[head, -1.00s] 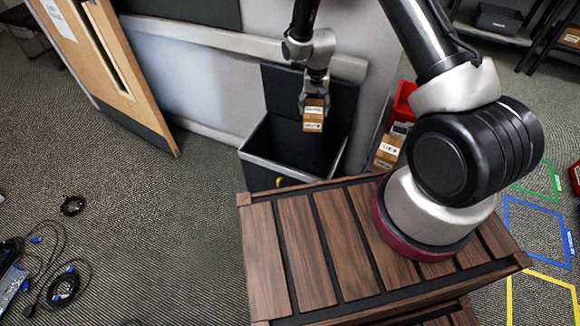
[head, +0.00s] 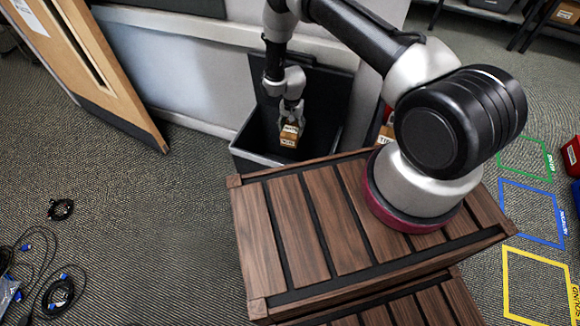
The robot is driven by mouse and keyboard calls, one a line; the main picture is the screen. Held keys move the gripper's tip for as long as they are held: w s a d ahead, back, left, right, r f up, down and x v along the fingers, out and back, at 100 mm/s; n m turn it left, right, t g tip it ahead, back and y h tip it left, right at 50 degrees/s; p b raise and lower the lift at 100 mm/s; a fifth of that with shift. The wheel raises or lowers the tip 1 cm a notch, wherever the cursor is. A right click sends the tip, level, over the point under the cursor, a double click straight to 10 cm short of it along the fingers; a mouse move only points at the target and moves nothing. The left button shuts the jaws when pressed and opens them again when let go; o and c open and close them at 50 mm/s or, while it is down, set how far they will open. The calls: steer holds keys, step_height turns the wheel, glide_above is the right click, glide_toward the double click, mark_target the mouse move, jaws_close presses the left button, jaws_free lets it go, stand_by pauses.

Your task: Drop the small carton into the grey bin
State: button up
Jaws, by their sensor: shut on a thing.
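The small carton (head: 289,135) is a brown box with white labels. My gripper (head: 290,119) is shut on it from above, with its fingers at the carton's upper part. The grey bin (head: 243,146) is a dark open-topped container with a pale rim and a raised dark lid behind it, against the wall. The carton shows over the bin's opening. I cannot tell exactly how deep it hangs relative to the rim.
My arm stands on a slatted wooden top (head: 262,230) in front of the bin. Another carton (head: 386,134) shows partly beside the bin at the right. Cables (head: 58,290) lie on the floor at the left. A wooden door (head: 90,70) stands open at the upper left.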

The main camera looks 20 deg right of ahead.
steer(key=shift+f, duration=0.25)
steer(key=o, duration=1.2)
steer(key=shift+c, duration=0.2)
step_height(320, 180, up, 12)
